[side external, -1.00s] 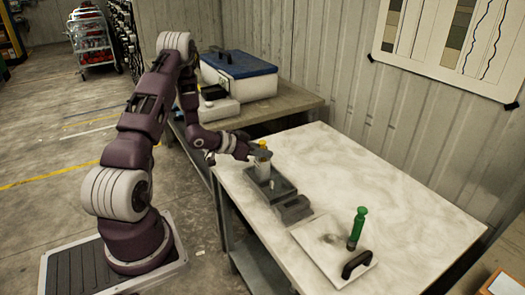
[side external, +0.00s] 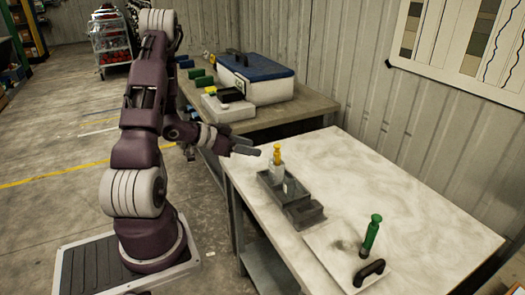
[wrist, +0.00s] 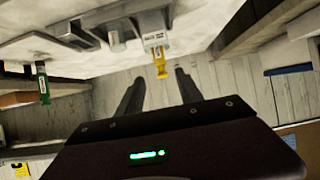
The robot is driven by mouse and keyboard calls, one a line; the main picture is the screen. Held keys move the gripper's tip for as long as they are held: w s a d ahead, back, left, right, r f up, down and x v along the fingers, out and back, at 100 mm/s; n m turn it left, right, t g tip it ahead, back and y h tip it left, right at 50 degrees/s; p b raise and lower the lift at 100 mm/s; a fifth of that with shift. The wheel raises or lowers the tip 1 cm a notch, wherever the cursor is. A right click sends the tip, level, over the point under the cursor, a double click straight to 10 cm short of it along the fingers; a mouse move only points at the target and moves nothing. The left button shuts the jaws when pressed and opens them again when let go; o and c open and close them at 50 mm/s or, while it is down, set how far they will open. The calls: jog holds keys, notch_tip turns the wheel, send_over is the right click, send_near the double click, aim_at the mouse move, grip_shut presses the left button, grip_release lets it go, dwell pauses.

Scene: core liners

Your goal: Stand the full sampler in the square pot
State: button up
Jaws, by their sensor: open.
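A sampler with a yellow top (side external: 277,155) and pale clear lower body stands upright in a dark grey square-sided holder (side external: 268,190) on the marble-look table. I cannot tell how full it is. A green sampler (side external: 371,235) stands, slightly tilted, on a white board farther to the front right. My gripper (side external: 250,146) is open and empty, to the left of the yellow sampler and apart from it. In the wrist view my open fingers (wrist: 160,78) point toward the yellow sampler (wrist: 160,68), and the green sampler (wrist: 42,85) shows at the left.
A smaller grey block (side external: 304,214) adjoins the holder. The white board (side external: 325,250) carries a black handle (side external: 369,272). A blue-lidded cooler (side external: 255,78) stands on the back table. The right part of the marble-look table (side external: 385,175) is clear.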

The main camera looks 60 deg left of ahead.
jog(key=w+d+r+g+y, duration=0.1)
jog(key=d+r+g+y, duration=0.2)
jog(key=r, duration=0.5)
jog(key=w+d+r+g+y, duration=0.1)
jog(key=d+r+y, duration=0.1)
jog(key=d+r, duration=0.45)
jog(key=s+d+r+g+h, duration=0.1)
jog(key=s+d+h, duration=0.1)
jog(key=s+d, duration=0.7)
jog(key=s+d+r+g+h, duration=0.1)
jog(key=s+d+r+h, duration=0.1)
jog(key=s+d, duration=0.7)
jog(key=shift+s+d+r+g+h, duration=0.3)
jog(key=shift+d+h, duration=0.2)
jog(key=shift+d, duration=0.6)
